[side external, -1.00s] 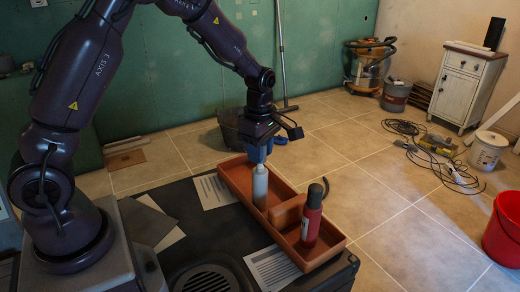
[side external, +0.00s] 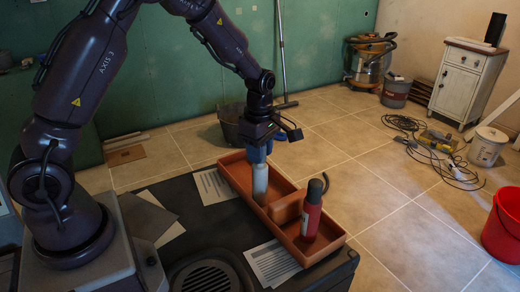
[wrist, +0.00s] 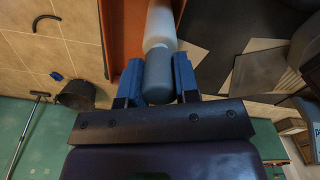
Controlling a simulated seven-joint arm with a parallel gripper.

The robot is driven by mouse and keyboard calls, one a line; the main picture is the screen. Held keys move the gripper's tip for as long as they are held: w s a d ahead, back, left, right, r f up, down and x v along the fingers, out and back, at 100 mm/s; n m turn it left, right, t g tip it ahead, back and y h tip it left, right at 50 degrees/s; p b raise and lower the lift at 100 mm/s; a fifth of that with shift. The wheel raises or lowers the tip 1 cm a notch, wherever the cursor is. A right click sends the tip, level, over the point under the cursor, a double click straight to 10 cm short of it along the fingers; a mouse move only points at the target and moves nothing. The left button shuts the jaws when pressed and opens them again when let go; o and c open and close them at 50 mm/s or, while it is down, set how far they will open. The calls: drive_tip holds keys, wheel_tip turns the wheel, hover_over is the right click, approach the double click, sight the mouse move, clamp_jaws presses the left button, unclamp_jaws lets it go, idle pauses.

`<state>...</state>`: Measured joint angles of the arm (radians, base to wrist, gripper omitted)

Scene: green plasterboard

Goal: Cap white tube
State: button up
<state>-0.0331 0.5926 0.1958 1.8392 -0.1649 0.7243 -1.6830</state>
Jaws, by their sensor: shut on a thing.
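The white tube (side external: 260,183) stands upright at the back part of the terracotta tray (side external: 332,246), directly under my gripper. My gripper (side external: 257,155) points down, with its blue fingers around the top of the tube. In the wrist view, my gripper (wrist: 158,82) is shut on a blue-grey cap (wrist: 158,75). The white tube (wrist: 160,30) lies straight beyond the cap, in line with it. The cap appears to meet the tube, but I cannot tell whether it is seated. The tube's base is unclear in the side view.
A red bottle (side external: 311,218) with a black top stands in the tray's front part, beyond a raised terracotta divider (side external: 287,208). Paper sheets (side external: 272,263) lie on the dark table beside the tray. A red bucket (side external: 503,230) and cables (side external: 445,170) are on the floor, away from the tray.

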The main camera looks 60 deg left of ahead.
drive_tip(key=shift+f, duration=0.6)
idle(0.8)
drive_tip(key=o, duration=1.4)
drive_tip(key=shift+o, duration=0.2)
drive_tip(key=shift+r, duration=3.55)
clamp_jaws()
drive_tip(key=shift+f, duration=0.1)
